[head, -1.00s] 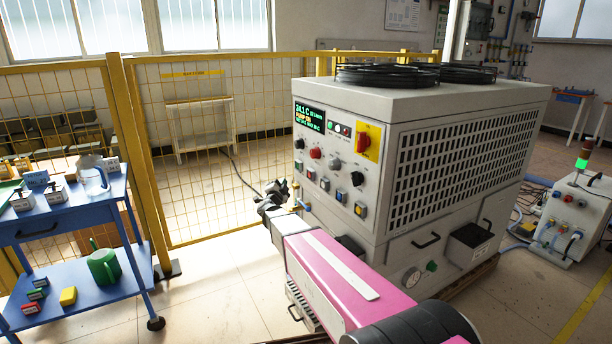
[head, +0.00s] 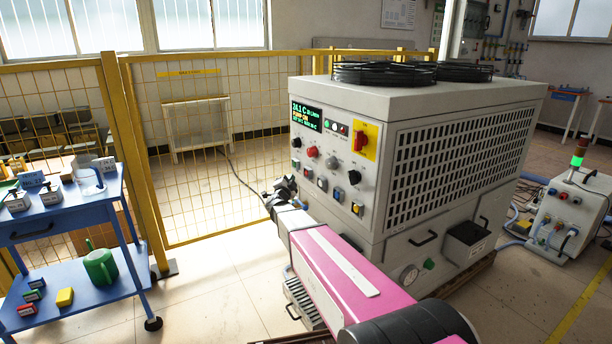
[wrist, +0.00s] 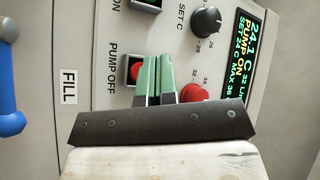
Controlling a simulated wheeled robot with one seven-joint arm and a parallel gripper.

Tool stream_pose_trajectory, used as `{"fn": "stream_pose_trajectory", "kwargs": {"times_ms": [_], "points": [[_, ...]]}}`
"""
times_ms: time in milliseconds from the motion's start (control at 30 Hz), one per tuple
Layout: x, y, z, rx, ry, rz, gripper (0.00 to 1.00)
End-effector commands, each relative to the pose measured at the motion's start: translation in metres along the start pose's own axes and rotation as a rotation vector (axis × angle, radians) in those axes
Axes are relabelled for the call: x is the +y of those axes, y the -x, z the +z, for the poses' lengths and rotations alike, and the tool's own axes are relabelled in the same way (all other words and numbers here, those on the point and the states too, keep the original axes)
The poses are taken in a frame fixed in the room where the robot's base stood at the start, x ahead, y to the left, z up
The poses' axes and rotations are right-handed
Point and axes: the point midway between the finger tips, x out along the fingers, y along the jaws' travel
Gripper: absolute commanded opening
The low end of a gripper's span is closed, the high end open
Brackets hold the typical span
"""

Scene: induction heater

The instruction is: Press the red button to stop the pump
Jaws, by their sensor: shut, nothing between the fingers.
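The red button (wrist: 137,71) sits in a square dark frame beside the label PUMP OFF in the wrist view. It is small on the front panel in the head view (head: 308,172). My gripper (wrist: 154,62) is shut and empty, its green fingers side by side. In the wrist view the fingertips overlap the button's right edge; I cannot tell whether they touch it. In the head view my gripper (head: 284,188) is low and left of the panel's buttons. The display (wrist: 240,65) reads PUMP ON.
A blue handle (wrist: 9,90) is at the left edge. In the head view a blue cart (head: 75,200) stands at left.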

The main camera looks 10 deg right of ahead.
Motion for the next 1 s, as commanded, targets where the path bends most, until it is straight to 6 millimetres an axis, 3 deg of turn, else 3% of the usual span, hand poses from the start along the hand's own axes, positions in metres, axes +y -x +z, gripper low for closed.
{"fn": "stream_pose_trajectory", "kwargs": {"times_ms": [400, 1000], "points": [[0.018, -0.025, -0.018, 0.0, 0.0, 0.0, 0.0], [0.019, -0.026, -0.019, -0.001, -0.001, 0.0, 0.0]]}}
